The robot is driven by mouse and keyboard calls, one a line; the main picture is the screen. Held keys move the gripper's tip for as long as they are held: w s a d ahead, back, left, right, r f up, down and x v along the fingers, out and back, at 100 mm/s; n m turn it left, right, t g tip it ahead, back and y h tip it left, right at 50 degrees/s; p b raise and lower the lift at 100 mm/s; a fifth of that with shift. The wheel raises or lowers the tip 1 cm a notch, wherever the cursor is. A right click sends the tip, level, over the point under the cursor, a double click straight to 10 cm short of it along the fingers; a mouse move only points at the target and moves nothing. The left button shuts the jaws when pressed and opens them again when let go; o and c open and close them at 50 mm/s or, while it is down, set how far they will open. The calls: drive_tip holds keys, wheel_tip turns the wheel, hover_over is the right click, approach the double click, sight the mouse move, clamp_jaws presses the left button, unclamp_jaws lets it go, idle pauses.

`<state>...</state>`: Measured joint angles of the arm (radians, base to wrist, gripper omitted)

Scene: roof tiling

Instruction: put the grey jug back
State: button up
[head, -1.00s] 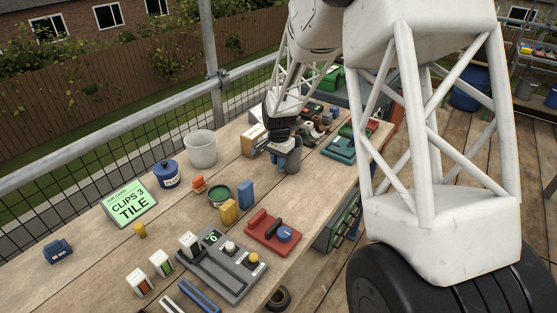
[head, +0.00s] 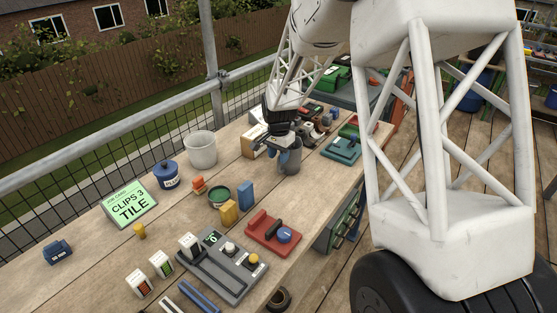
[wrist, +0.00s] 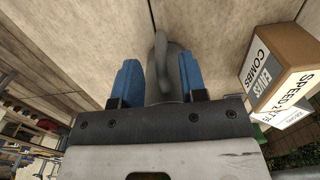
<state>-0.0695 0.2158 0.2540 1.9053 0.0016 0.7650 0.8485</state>
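The grey jug (head: 293,158) stands upright on the bench, right of a cardboard box. My gripper (head: 281,158) is low at the jug's left side, pointing down. In the wrist view the jug's handle (wrist: 162,72) lies between the two blue fingers of my gripper (wrist: 158,80). The fingers stand apart, with a clear gap between the left finger and the handle; the right finger is close to it. Much of the jug is hidden behind my gripper in the wrist view.
The cardboard box (head: 254,141) is close beside my gripper; it also shows in the wrist view (wrist: 280,75). A pale bucket (head: 201,150), blue pot (head: 167,174), green tin (head: 218,195), blue block (head: 246,195) and red device (head: 273,232) stand nearer.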

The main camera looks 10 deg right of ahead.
wheel_tip(320, 180, up, 10)
drive_tip(key=shift+f, duration=0.25)
idle(0.7)
drive_tip(key=s+d+r+n, duration=0.1)
drive_tip(key=s+r, duration=0.3)
drive_tip(key=s, duration=0.3)
drive_tip(key=s+d+r+n+t, duration=0.1)
drive_tip(key=s+r+n, duration=0.15)
drive_tip(key=s, duration=0.45)
drive_tip(key=s+d+r+n, duration=0.1)
drive_tip(key=s+d+r, duration=0.1)
drive_tip(key=s+r, duration=0.35)
drive_tip(key=s+d+f+n+t, duration=0.1)
drive_tip(key=s+n, duration=0.3)
drive_tip(key=s, duration=2)
drive_tip(key=shift+s+d+f+t, duration=0.25)
drive_tip(key=shift+s+f+t, duration=0.05)
